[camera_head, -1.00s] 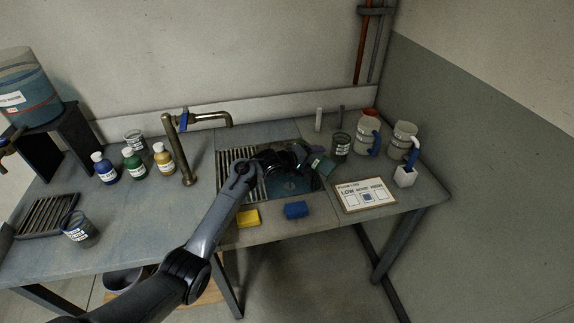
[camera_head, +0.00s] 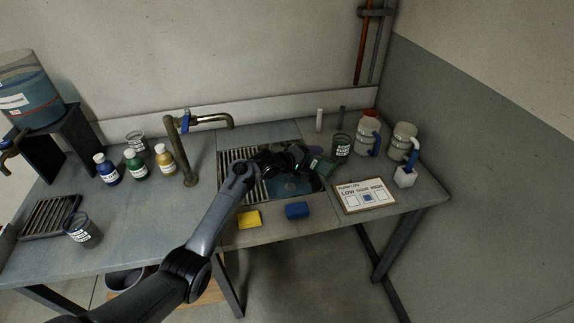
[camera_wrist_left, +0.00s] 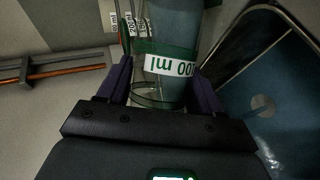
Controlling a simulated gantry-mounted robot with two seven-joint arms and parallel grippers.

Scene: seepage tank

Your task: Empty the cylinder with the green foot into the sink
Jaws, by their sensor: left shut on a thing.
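My left gripper (camera_head: 300,159) is over the sink (camera_head: 292,186), shut on a clear cylinder with green parts (camera_head: 319,165). The cylinder is tilted well over in the head view, and the arm hides part of it. In the left wrist view the cylinder (camera_wrist_left: 180,35) stands between the two fingers, with a green band and an upside-down "100 ml" label. Bluish content shows in its upper part; its level is not clear. The sink also shows in the left wrist view (camera_wrist_left: 290,85), with a round drain. My right gripper is not in view.
A brass tap (camera_head: 187,150) rises left of the sink.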

